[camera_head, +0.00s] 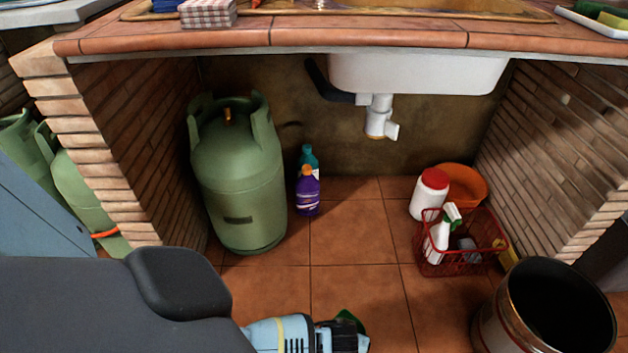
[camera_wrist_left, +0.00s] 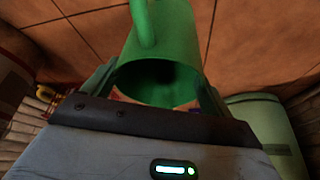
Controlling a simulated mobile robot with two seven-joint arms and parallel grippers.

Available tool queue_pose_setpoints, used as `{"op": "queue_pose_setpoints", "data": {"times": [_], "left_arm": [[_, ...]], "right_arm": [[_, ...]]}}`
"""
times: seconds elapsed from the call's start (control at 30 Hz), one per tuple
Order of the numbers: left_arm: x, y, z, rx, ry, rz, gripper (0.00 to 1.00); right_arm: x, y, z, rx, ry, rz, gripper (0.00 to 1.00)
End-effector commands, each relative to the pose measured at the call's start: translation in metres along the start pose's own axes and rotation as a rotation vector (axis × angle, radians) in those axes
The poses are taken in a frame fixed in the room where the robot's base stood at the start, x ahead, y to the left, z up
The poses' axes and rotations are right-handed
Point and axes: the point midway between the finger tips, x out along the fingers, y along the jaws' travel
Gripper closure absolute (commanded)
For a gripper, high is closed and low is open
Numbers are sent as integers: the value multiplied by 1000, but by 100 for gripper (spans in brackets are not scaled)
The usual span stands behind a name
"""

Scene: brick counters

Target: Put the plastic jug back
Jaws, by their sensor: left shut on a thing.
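The green plastic jug (camera_wrist_left: 180,35) fills the upper middle of the left wrist view, its handle on the left and a dark opening facing the camera. My left gripper (camera_wrist_left: 158,88) is shut on it, with a finger on each side. In the head view, my left gripper (camera_head: 345,338) is at the bottom edge, over the tiled floor in front of the sink recess. Only a small green piece of the jug (camera_head: 348,318) shows there, behind the gripper. My right gripper is not in view.
Under the counter stand a green gas cylinder (camera_head: 238,180), a purple bottle (camera_head: 307,195), a teal bottle (camera_head: 308,158), a white red-capped container (camera_head: 428,195), an orange bowl (camera_head: 466,182) and a red basket (camera_head: 460,262). A dark bin (camera_head: 490,325) stands front right. The middle floor (camera_head: 350,235) is clear.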

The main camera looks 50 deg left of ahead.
Motion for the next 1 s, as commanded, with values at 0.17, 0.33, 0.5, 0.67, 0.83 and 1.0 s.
{"op": "queue_pose_setpoints", "data": {"times": [0.17, 0.33, 0.5, 0.67, 0.83, 1.0], "left_arm": [[7, -43, -4, 3, 3, -2, 86], [11, -72, -7, 2, 1, -1, 86], [12, -82, -8, 0, 1, 2, 86], [12, -84, -8, -1, 1, 3, 86], [20, -92, -6, 2, -1, 1, 86], [42, -92, 3, 2, -1, -1, 86]], "right_arm": [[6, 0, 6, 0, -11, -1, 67], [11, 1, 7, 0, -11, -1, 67], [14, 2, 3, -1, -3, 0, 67], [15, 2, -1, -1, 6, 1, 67], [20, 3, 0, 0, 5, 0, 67], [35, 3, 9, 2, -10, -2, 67]]}}
